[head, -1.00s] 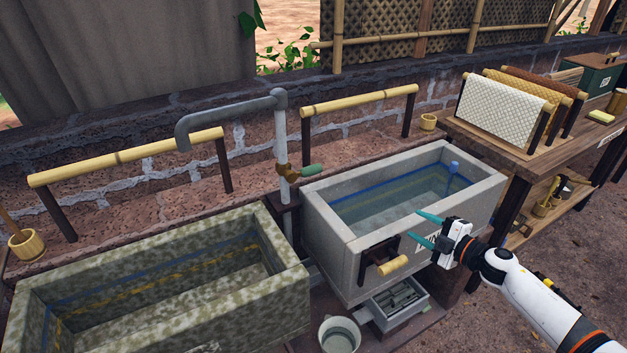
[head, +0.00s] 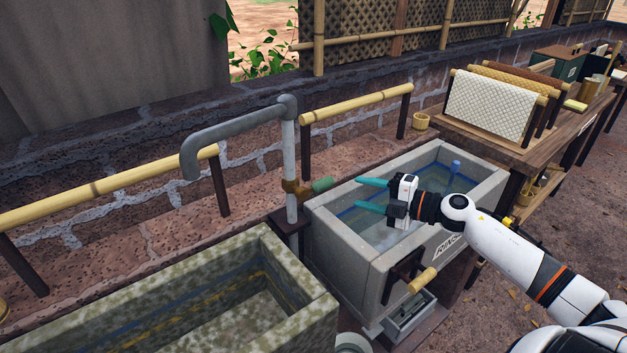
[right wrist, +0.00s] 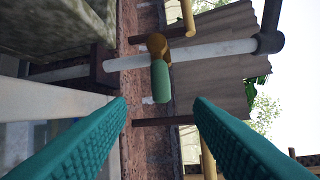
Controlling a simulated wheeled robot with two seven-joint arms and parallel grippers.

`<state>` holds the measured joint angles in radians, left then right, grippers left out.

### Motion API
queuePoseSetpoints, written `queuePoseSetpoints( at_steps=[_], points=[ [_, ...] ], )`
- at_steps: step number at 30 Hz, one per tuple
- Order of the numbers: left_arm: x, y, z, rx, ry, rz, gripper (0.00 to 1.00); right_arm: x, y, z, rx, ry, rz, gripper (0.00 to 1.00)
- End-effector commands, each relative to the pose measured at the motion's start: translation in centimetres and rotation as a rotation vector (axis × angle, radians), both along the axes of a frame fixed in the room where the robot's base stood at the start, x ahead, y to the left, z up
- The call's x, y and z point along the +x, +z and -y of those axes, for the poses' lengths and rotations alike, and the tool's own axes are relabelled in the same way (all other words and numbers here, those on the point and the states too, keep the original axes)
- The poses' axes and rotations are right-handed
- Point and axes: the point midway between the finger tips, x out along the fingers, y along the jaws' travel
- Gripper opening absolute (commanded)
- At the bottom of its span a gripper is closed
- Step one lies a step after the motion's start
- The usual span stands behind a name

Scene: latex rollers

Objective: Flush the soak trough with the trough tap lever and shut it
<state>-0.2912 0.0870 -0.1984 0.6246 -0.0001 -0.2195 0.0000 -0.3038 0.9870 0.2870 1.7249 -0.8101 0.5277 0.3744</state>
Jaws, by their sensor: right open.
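The trough tap lever (head: 322,184) has a green grip on a brass valve body, set on the grey standpipe (head: 290,160) between the two troughs. It sticks out to the right and also shows in the right wrist view (right wrist: 161,82), centred ahead of the fingers. The mossy soak trough (head: 310,283) stands at the lower left, under the pipe's bent spout (head: 190,162); no water shows from the spout. My right gripper (head: 364,195) is open and empty above the grey rinse trough (head: 375,268), with its teal fingers pointing left, a short gap from the lever. My left gripper is out of view.
Bamboo rails (head: 110,188) stand on the brick ledge behind the troughs. The rinse trough holds water and has a bamboo-handled fitting (head: 421,280) in front. A wooden table (head: 550,140) with draped sheets stands at the right.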

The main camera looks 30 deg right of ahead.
Motion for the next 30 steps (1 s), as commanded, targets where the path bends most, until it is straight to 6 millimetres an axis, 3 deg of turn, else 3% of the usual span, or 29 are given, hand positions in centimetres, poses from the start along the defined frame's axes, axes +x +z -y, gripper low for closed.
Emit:
queuePoseSetpoints(
  at_steps=[9,21,30],
  points=[
    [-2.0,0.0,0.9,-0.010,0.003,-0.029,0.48,3.8,-0.2,-1.9,0.001,0.000,0.004,0.47],
    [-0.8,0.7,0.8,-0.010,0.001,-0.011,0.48,8.7,-0.9,-4.5,0.002,-0.002,0.002,0.47],
    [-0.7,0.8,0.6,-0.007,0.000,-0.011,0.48,10.0,-1.2,-5.2,-0.001,-0.001,0.000,0.47]
  ],
)
